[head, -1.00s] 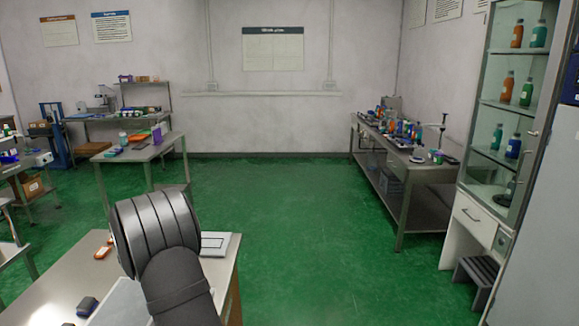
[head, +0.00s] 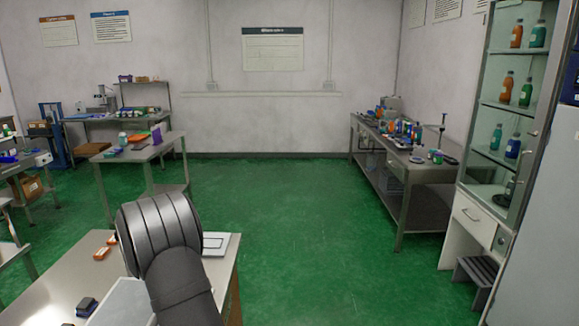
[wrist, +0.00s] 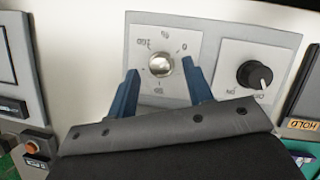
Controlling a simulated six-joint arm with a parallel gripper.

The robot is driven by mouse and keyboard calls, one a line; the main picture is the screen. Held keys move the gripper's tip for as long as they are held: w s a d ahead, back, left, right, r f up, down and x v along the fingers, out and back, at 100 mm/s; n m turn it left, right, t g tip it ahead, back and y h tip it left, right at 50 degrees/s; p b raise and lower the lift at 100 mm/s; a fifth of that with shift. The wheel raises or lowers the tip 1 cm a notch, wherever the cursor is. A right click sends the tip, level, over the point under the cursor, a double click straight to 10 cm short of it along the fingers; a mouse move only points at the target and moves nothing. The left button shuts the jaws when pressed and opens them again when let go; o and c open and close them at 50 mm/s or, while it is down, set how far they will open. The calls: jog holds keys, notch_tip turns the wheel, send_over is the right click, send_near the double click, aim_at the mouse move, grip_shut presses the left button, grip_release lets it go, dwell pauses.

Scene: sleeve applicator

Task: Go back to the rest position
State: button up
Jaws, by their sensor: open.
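My gripper (wrist: 163,66) shows in the wrist view with its two blue fingers spread apart and nothing between them that they grip. A silver knob (wrist: 160,64) on a white dial plate (wrist: 205,50) appears between the fingertips. I cannot tell how far the fingers are from the plate, but no contact is seen. In the head view only my dark arm links show at the lower left, and the gripper is hidden.
A black knob (wrist: 254,75) sits right of the silver one, with a HOLD label (wrist: 303,125) beyond it. A bench (head: 60,285) stands under my arm. The green floor (head: 290,220) ahead is clear. A steel table (head: 425,175) and a glass cabinet (head: 510,110) stand at the right.

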jog(key=v, duration=1.7)
jog(key=x, duration=1.7)
jog(key=shift+d+f, duration=0.15)
jog(key=shift+f, duration=0.15)
jog(key=shift+w+f+m, duration=0.15)
jog(key=shift+f+m, duration=0.1)
jog(key=shift+m, duration=0.05)
jog(key=m+g, duration=0.1)
jog(key=m, duration=0.2)
jog(key=m+g, duration=0.2)
jog(key=m, duration=0.2)
jog(key=shift+w+d, duration=0.1)
jog(key=shift+w, duration=0.1)
jog(key=m, duration=0.2)
jog(key=m+g+y, duration=0.1)
jog(key=m, duration=0.1)
jog(key=shift+w+m+g, duration=0.15)
jog(key=shift+m+g, duration=0.15)
jog(key=shift+m, duration=0.1)
jog(key=shift+d+m+g+y, duration=0.15)
jog(key=shift+m+g+y, duration=0.4)
jog(key=shift+m, duration=1.35)
